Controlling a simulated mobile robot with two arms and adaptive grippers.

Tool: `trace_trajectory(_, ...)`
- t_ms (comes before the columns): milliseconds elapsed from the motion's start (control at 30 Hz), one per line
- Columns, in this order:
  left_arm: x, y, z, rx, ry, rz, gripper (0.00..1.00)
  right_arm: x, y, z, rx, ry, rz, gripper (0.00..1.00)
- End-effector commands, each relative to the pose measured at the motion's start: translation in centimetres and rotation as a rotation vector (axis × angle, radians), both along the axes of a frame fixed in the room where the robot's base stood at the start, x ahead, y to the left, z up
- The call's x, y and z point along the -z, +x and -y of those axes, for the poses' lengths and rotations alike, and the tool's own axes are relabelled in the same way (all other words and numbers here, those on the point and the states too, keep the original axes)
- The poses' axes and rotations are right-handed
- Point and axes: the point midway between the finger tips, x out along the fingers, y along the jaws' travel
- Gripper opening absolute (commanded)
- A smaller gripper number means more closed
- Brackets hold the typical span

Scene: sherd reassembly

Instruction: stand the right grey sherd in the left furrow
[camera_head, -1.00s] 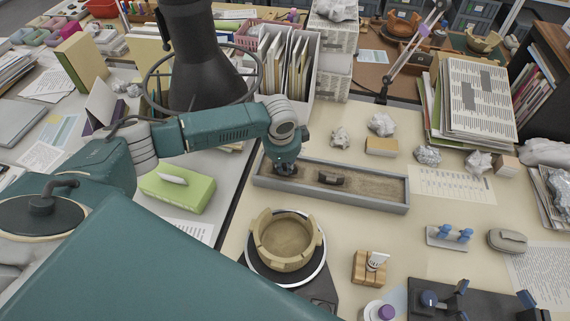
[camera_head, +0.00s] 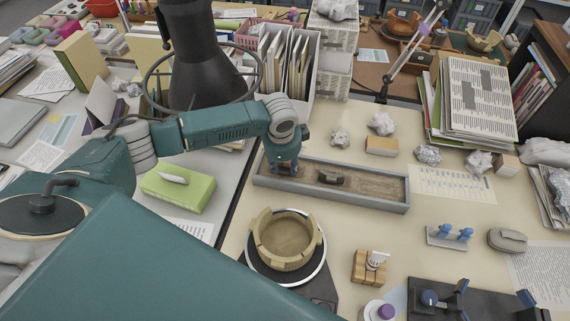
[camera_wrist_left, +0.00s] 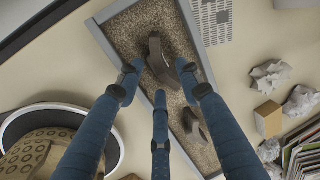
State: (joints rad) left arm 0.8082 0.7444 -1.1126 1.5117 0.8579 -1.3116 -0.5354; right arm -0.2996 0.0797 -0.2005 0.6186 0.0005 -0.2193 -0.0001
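My left gripper (camera_head: 284,163) points down over the left part of the sand tray (camera_head: 385,206). In the left wrist view its blue fingers (camera_wrist_left: 160,82) are spread apart. A dark grey sherd (camera_wrist_left: 155,52) stands in the sand between the fingertips, with sand showing beside it; in the head view the fingers mostly hide it. A second dark grey sherd (camera_head: 331,178) sits in the sand to the right, and also shows in the left wrist view (camera_wrist_left: 194,128). The furrow under the left sherd cannot be made out. My right gripper is not in view.
A ring-shaped tan vessel (camera_head: 287,240) stands on a turntable in front of the tray. Crumpled paper (camera_head: 381,124) and a small box (camera_head: 381,146) lie behind it. A wooden block (camera_head: 369,267) stands to the front right. The tabletop right of the vessel is partly clear.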

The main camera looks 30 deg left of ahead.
Motion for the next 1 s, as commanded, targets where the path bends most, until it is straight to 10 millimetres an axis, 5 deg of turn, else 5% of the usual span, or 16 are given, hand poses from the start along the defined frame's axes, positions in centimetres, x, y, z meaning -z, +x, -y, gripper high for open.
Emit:
trace_trajectory(500,-9.6,-2.0,0.5,0.001,0.000,0.003,0.36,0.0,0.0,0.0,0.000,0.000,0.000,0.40)
trace_trajectory(1000,-11.1,-2.4,0.6,-0.001,0.001,0.001,0.36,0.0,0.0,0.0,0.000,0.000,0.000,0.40)
